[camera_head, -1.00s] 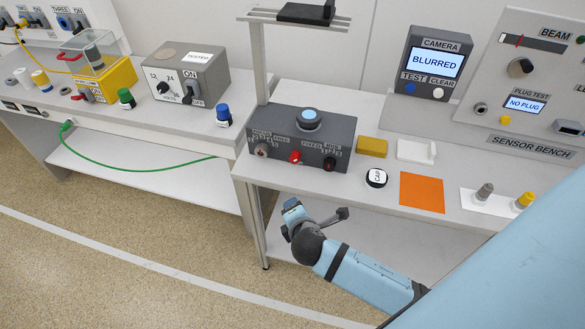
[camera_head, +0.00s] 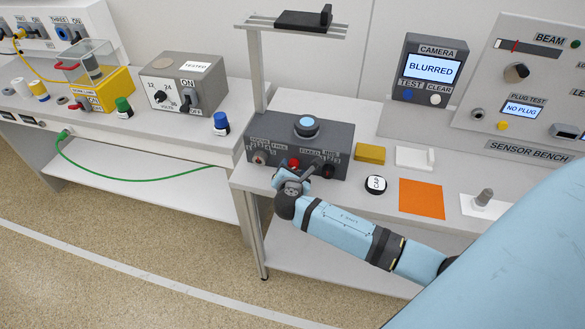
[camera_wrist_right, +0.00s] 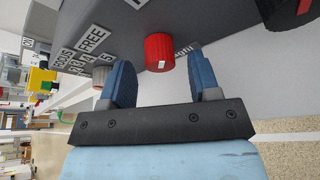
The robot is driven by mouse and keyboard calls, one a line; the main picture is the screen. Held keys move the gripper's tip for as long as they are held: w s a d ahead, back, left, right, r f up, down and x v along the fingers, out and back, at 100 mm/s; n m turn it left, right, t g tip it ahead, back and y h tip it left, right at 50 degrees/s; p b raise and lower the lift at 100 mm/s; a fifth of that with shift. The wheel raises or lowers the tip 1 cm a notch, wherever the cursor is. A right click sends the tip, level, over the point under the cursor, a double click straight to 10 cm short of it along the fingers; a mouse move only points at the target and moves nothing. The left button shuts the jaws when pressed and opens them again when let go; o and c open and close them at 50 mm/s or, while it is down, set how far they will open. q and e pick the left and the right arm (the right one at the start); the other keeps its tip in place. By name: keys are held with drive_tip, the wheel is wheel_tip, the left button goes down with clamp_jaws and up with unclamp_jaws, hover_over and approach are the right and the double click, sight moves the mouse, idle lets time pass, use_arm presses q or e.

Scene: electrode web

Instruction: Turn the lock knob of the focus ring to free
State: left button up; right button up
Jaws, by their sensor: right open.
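The dark grey focus box (camera_head: 325,139) stands on the bench, with a round, blue-topped lens (camera_head: 307,125) on it. Its front has a red knob (camera_head: 294,163) near FREE and FIXED labels; this appears to be the lock knob. In the right wrist view the red knob (camera_wrist_right: 159,46) carries a white mark and sits between the fingers, near their tips. My right gripper (camera_wrist_right: 161,72) is open around it, with visible gaps at both sides. In the head view my right gripper (camera_head: 303,174) is at the box front, partly hiding it. My left gripper is not in view.
A grey knob (camera_head: 259,158) and a dark knob (camera_head: 328,171) flank the red one on the box front. A yellow block (camera_head: 370,153), a CAP disc (camera_head: 375,184) and an orange sheet (camera_head: 421,198) lie to the right. The camera screen (camera_head: 433,66) reads BLURRED.

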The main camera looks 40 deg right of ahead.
drive_tip(key=shift+w+d+f, duration=0.25)
drive_tip(key=shift+w+d, duration=0.15)
drive_tip(key=shift+w, duration=0.15)
